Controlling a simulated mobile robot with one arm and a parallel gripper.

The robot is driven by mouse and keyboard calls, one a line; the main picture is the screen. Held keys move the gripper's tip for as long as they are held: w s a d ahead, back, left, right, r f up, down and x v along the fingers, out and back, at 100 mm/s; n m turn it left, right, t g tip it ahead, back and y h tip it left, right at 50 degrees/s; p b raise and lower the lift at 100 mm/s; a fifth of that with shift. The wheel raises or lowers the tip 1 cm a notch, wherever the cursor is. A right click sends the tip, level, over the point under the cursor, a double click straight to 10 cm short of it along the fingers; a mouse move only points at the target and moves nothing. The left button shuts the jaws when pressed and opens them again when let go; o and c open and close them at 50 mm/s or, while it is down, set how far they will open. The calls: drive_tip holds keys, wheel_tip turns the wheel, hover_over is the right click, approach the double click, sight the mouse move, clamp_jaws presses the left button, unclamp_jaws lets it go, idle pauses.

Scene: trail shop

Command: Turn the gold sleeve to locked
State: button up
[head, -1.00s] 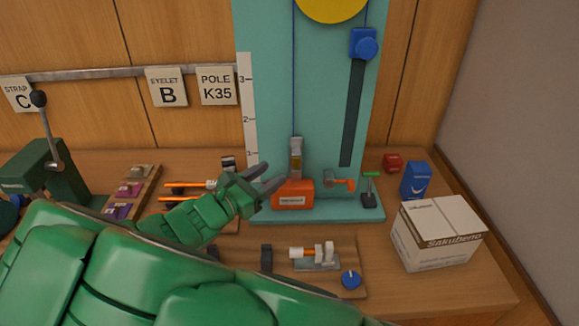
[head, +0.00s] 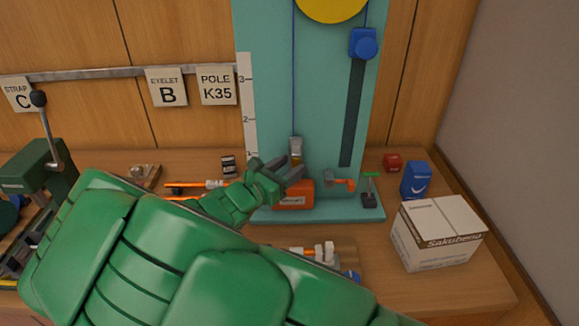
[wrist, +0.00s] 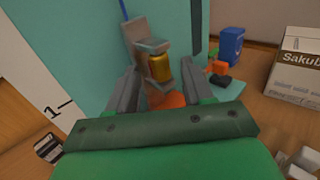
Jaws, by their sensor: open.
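The gold sleeve (wrist: 160,68) sits in a grey metal clip that hangs on a blue cord in front of the teal stand. In the wrist view it is just beyond and between my open fingers, with nothing gripped. In the head view the grey clip (head: 296,147) shows above the orange block (head: 293,198), and the gold sleeve is partly hidden behind my fingers. My gripper (head: 290,172) is open right in front of the clip's lower part. It also shows in the wrist view (wrist: 155,82). I cannot tell whether a finger touches the sleeve.
The teal stand (head: 325,120) rises behind. An orange clamp (head: 340,182) and a green-handled tool (head: 369,188) stand right of the sleeve. A blue pack (head: 416,180), a red block (head: 392,162) and a white box (head: 438,232) are at the right.

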drive_tip(key=shift+w+d, duration=0.2)
drive_tip(key=shift+w, duration=0.05)
clamp_jaws()
drive_tip(key=shift+w+a+h, duration=0.1)
drive_tip(key=shift+h, duration=0.2)
drive_tip(key=shift+w+a+m+g+h, duration=0.15)
drive_tip(key=shift+m+g+h, duration=0.85)
drive_tip(key=shift+m+g, duration=0.3)
drive_tip(key=shift+g, duration=0.3)
unclamp_jaws()
